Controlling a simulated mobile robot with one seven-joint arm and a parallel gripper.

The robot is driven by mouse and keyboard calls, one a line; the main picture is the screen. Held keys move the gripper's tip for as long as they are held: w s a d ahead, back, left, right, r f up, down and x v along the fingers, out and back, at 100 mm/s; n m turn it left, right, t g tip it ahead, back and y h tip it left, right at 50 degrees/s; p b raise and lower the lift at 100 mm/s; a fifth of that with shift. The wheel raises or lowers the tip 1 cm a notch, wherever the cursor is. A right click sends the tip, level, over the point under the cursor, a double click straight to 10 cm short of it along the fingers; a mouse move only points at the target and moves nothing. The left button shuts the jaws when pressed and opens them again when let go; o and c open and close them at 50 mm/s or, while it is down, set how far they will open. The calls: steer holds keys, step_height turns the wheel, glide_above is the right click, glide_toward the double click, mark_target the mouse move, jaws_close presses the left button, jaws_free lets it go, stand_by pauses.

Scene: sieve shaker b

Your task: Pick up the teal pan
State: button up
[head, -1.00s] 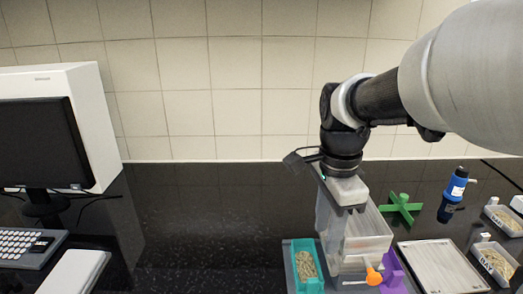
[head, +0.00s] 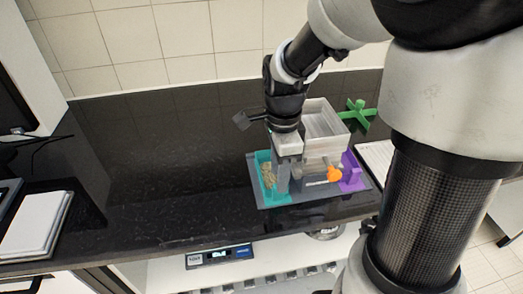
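The teal pan (head: 263,165) is a small open rectangular pan at the left end of a grey tray, with tan grainy material inside. My gripper (head: 285,176) points down at the pan's right side. Its grey fingers overlap the pan's right wall in the picture and hide part of it. I cannot tell whether they touch the pan or how far apart they are.
The grey tray (head: 296,200) also bears a clear-grey box (head: 323,120), an orange scoop (head: 333,174) and a purple holder (head: 351,171), close to my gripper's right. A green cross-shaped piece (head: 357,113) lies behind.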

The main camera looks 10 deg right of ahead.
steer(key=f, duration=0.5)
steer(key=shift+w+b, duration=0.2)
steer(key=shift+b, duration=0.15)
jaws_close()
